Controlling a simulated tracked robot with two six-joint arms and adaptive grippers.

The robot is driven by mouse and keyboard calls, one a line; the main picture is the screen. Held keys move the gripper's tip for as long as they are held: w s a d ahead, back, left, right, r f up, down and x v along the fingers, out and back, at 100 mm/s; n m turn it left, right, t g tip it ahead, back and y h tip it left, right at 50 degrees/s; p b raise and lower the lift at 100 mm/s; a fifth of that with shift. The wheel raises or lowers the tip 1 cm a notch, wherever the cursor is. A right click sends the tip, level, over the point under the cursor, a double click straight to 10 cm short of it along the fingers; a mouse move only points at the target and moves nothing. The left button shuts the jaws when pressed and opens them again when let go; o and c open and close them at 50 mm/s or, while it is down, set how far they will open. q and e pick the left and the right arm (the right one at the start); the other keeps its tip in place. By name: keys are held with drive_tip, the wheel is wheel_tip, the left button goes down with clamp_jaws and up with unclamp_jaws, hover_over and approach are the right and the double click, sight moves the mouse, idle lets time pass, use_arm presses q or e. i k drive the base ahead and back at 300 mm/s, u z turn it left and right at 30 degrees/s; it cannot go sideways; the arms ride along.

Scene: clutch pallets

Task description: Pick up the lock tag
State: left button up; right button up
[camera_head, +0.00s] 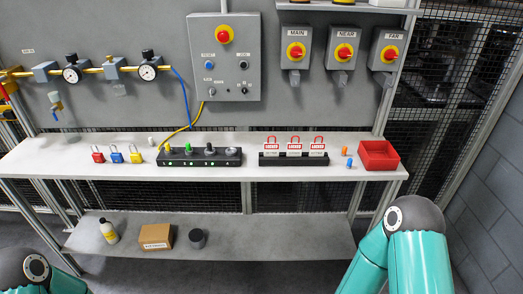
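Three lock tags, white with red lettering and red loops on top, stand upright side by side in a black rack (293,161) on the bench. They are the left tag (271,148), the middle tag (294,148) and the right tag (317,148). Part of my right arm shows at the lower right and part of my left arm at the lower left corner. Neither gripper is in view.
On the bench (232,173) are red (98,156), blue (117,156) and yellow (136,157) padlocks, a black block with knobs (199,156), small orange (344,151) and blue (349,163) pieces and a red bin (379,155). Switch boxes hang above.

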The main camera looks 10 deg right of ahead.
sight(293, 149)
drive_tip(key=u, duration=0.2)
drive_tip(key=i, duration=1)
drive_tip(key=z, duration=0.1)
